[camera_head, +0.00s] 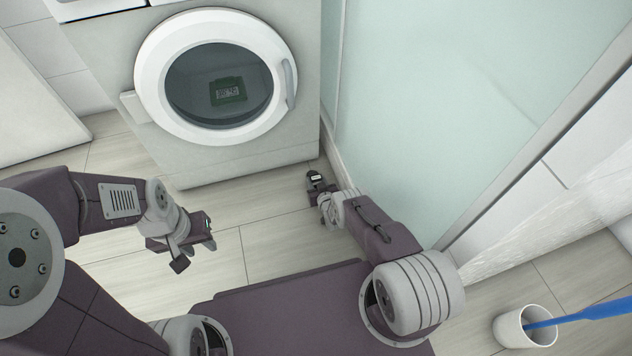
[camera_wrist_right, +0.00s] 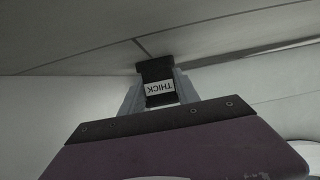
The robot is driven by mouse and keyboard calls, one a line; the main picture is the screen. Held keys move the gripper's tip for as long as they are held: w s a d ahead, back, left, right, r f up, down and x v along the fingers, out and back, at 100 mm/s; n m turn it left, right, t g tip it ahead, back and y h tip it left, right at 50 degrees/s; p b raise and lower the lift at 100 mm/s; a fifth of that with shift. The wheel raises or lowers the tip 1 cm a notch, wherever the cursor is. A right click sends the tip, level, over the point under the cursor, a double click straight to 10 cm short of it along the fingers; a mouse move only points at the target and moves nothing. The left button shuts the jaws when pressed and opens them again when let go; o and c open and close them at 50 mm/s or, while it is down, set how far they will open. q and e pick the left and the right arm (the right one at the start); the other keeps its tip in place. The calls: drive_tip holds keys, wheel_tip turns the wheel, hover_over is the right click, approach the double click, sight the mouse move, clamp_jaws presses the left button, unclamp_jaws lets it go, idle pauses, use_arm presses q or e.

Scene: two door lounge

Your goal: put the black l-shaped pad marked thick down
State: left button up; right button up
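The black L-shaped pad (camera_head: 314,178) is near the foot of the washing machine, by the corner with the frosted panel. In the right wrist view the pad (camera_wrist_right: 157,72) sits between the grey fingers, with its white THICK label upside down. My right gripper (camera_head: 318,190) is shut on the pad; it also shows in the right wrist view (camera_wrist_right: 158,98). I cannot tell whether the pad touches the floor. My left gripper (camera_head: 196,256) hangs above the floor at the left, fingers apart and empty.
The washing machine (camera_head: 180,158) has its round door (camera_head: 150,60) closed, with a green thing (camera_head: 228,92) seen behind the glass. A frosted panel (camera_head: 430,90) stands close on the right of my right arm. A white cup (camera_head: 512,330) with a blue-handled tool (camera_head: 590,312) stands at bottom right. The floor (camera_head: 250,225) between my grippers is clear.

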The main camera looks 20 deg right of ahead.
drive_tip(key=o, duration=0.3)
